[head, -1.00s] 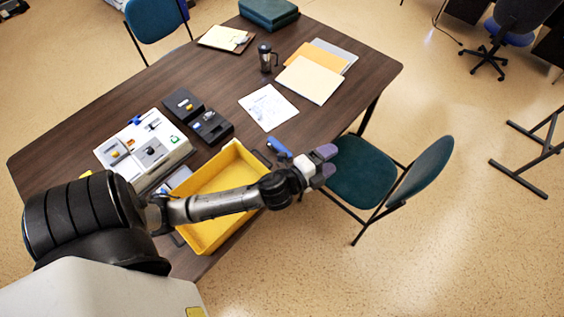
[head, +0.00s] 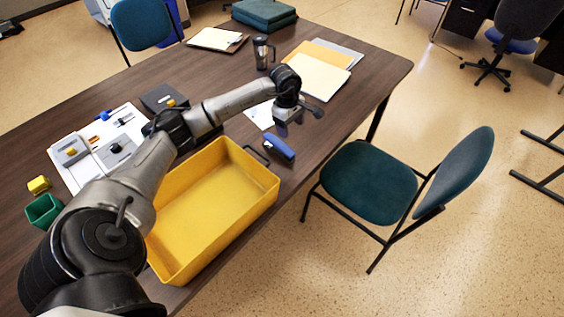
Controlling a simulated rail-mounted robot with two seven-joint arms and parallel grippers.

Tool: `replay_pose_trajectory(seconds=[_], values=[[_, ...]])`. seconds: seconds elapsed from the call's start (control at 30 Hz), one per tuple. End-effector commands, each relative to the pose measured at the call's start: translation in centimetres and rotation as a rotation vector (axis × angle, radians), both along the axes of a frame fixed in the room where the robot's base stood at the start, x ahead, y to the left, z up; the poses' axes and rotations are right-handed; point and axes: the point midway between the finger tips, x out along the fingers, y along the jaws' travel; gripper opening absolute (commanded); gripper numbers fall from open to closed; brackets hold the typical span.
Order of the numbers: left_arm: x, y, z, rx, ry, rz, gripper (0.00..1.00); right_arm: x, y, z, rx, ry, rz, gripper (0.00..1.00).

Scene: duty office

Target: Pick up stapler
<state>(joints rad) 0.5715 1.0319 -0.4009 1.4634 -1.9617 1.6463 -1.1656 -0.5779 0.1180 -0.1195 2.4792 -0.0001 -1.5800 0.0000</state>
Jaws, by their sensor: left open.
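The blue stapler (head: 279,149) lies on the dark wooden table (head: 330,115), close to its right edge and just beyond the yellow tray's far corner. My left gripper (head: 300,118) is open above the table, a little beyond the stapler in the picture. Its fingers point down and to the right, apart from the stapler. Nothing shows between the fingers. My right gripper is not in view.
An empty yellow tray (head: 262,185) stands near the table's front edge. A dark tumbler (head: 262,54), folders (head: 318,76) and a clipboard (head: 216,39) lie farther back. A teal chair (head: 370,185) stands close to the table's right side.

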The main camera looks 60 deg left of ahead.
Motion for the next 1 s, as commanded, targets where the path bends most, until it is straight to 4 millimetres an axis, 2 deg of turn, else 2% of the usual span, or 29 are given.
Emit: replay_pose_trajectory(seconds=[0.03, 0.1, 0.23, 0.6, 0.87, 1.0], values=[[-0.4, 1.3, -0.2, 0.036, 0.026, 0.005, 0.68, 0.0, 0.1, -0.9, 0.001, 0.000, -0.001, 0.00], [-0.9, 2.4, -0.2, 0.068, 0.056, 0.007, 0.68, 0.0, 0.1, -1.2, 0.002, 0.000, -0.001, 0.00], [-1.4, 3.3, -1.4, 0.094, 0.086, 0.010, 0.68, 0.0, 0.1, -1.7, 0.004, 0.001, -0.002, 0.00], [-1.4, 3.3, -7.1, 0.094, 0.086, 0.011, 0.68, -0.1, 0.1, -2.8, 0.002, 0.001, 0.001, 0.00], [-1.3, 3.3, -8.5, 0.095, 0.084, 0.010, 0.68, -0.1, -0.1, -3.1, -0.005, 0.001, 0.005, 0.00], [-1.3, 3.2, -10.1, 0.093, 0.086, 0.011, 0.68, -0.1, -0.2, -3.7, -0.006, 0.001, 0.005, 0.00]])
